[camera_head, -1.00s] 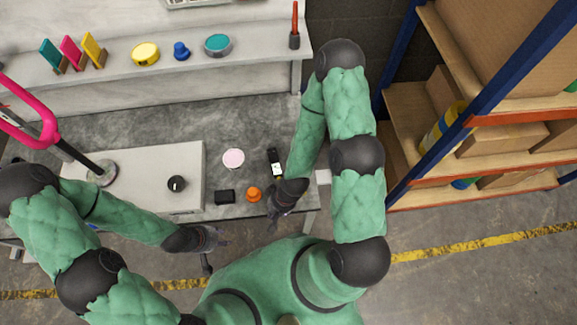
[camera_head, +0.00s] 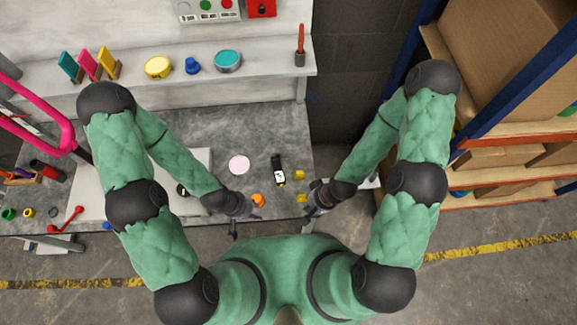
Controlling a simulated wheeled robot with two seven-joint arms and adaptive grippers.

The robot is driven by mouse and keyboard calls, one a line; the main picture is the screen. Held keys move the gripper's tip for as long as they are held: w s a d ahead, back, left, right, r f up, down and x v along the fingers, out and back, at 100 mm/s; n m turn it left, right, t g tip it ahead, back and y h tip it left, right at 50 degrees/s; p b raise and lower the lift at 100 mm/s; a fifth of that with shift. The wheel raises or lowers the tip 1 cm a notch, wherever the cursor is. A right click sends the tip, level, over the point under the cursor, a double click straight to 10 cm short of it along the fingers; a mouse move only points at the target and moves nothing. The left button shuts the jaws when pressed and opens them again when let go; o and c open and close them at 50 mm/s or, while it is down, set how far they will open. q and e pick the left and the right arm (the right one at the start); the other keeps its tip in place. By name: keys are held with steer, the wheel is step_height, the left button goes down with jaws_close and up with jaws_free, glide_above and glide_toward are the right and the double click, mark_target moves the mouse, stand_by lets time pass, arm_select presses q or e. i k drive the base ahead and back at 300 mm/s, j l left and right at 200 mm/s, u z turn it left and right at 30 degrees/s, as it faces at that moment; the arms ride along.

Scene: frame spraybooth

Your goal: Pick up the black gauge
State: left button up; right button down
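The black gauge (camera_head: 279,170), a slim dark device with a small white display near its lower end, lies on the grey bench right of the pink disc. My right gripper (camera_head: 309,209) is at the bench's front edge, below and right of the gauge and apart from it; its fingers are too small and dark to judge. My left gripper (camera_head: 246,222) is below and left of the gauge, near the orange knob (camera_head: 258,200); its fingers look spread and empty. Neither gripper touches the gauge.
A pink disc (camera_head: 239,165) lies left of the gauge, and small yellow pieces (camera_head: 300,174) lie right of it. A back shelf (camera_head: 125,75) holds colored panels and round tins. A cardboard-box rack (camera_head: 500,190) stands right. A black knob (camera_head: 182,190) shows beside my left forearm.

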mark_target(279, 172)
steer(key=k, duration=0.5)
steer(key=k+l+u, duration=0.1)
steer(key=u, duration=1.3)
steer(key=k+l+u, duration=0.15)
steer(key=l, duration=0.35)
steer(key=l+u, duration=0.1)
steer(key=l, duration=0.35)
